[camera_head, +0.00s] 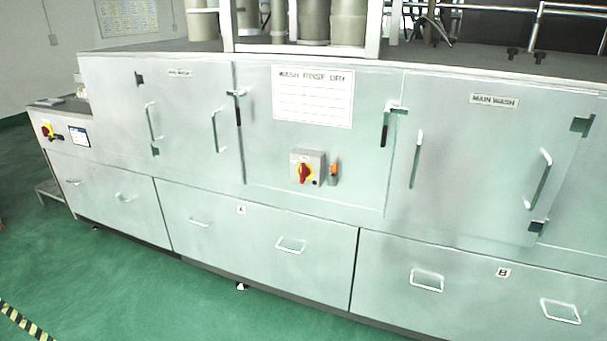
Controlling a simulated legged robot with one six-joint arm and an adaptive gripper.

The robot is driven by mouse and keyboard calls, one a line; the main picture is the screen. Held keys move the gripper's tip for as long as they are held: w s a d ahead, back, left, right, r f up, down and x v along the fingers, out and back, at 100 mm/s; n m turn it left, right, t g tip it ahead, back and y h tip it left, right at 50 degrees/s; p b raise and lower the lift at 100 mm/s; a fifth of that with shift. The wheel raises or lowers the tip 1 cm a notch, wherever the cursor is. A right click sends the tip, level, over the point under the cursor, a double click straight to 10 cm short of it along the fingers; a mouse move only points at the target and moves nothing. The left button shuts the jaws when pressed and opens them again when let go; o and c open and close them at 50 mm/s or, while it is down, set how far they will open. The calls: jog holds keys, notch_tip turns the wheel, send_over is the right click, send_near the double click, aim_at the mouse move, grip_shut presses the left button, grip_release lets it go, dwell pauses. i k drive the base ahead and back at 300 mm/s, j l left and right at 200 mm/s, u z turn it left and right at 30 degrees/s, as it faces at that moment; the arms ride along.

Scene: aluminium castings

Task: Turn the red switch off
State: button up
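The red switch (304,174) is a red rotary knob on a yellow plate, set on a small grey box (318,161) on the machine's middle front panel. The knob looks roughly upright, with a slight tilt; its exact setting is too small to tell. A small orange part (333,172) is mounted just right of the box. Another red and yellow switch (46,131) sits at the far left end, beside a small screen (79,136). My gripper is not in view.
The long metal machine (258,222) has protruding door handles (417,160) and drawer handles (291,244). A white sheet (313,107) is above the switch box. Containers (348,22) stand on top. Green floor (130,285) in front is clear, with striped tape (22,322) at lower left.

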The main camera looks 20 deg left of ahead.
aim_at(305, 172)
jog(key=i+j, duration=0.15)
jog(key=j, duration=0.25)
jog(key=i+j, duration=0.15)
jog(key=j, duration=0.25)
jog(key=i+j, duration=0.15)
jog(key=j, duration=0.2)
jog(key=i+j, duration=0.15)
jog(key=j, duration=0.25)
jog(key=i+j, duration=0.1)
jog(key=j, duration=0.3)
jog(key=i+j, duration=0.15)
jog(key=j, duration=0.25)
jog(key=i+j, duration=0.15)
jog(key=j, duration=0.25)
